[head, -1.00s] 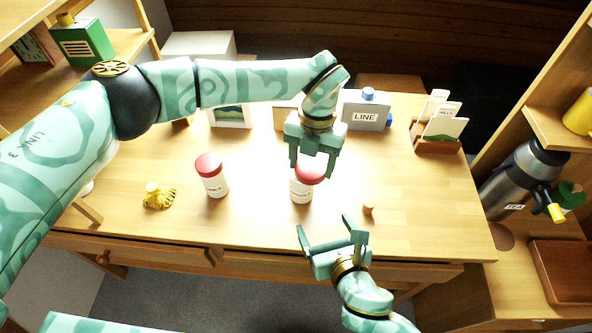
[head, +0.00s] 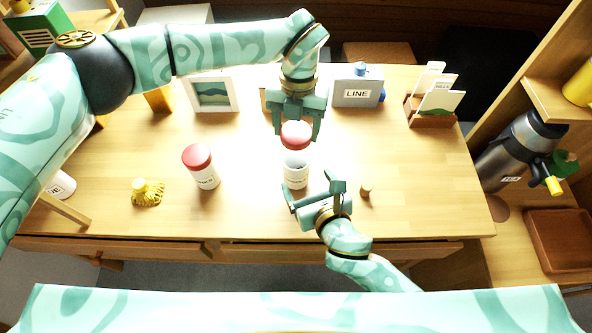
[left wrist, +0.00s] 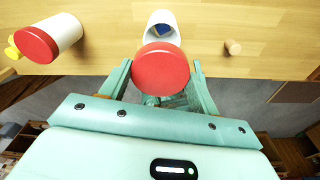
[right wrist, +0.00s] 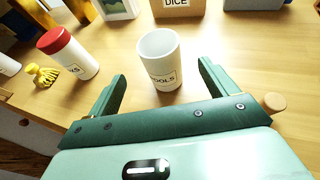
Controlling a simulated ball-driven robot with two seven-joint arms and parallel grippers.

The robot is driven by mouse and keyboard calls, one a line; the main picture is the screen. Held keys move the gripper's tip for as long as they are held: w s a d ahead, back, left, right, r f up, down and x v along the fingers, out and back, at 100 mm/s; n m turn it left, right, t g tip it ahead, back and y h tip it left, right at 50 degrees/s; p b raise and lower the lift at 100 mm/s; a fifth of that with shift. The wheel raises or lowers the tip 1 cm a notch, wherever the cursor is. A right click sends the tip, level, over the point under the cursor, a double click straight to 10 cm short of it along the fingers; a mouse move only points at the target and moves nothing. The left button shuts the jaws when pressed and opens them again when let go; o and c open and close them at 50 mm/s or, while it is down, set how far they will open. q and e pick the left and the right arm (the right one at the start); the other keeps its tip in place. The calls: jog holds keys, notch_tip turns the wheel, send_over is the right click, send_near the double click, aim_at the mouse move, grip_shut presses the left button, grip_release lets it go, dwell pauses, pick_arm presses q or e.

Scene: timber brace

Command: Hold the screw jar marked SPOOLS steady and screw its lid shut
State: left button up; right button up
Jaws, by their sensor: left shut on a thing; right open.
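The jar marked SPOOLS (head: 296,174) stands upright on the table, white and open at the top. Its label partly shows in the right wrist view (right wrist: 160,62), reading "OOLS". My left gripper (head: 297,131) is shut on the red lid (head: 295,134), holding it apart from the jar, above its mouth. In the left wrist view the lid (left wrist: 160,70) sits between the fingers, with the open jar (left wrist: 161,24) beyond it. My right gripper (head: 311,190) is open and empty at the jar's near side. In the right wrist view its fingers (right wrist: 162,80) point toward the jar, not closed on it.
Another white jar with a red lid (head: 202,168) stands left, beside a yellow brush (head: 147,194). A small wooden peg (head: 365,189) is right of my right gripper. A picture frame (head: 212,93), a LINE container (head: 357,93) and a card holder (head: 432,113) stand along the back.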

aim_at(301, 170)
jog(key=x, duration=0.9)
jog(key=shift+s, duration=0.1)
jog(key=c, duration=1.5)
pick_arm(q)
jog(key=shift+f, duration=2.5)
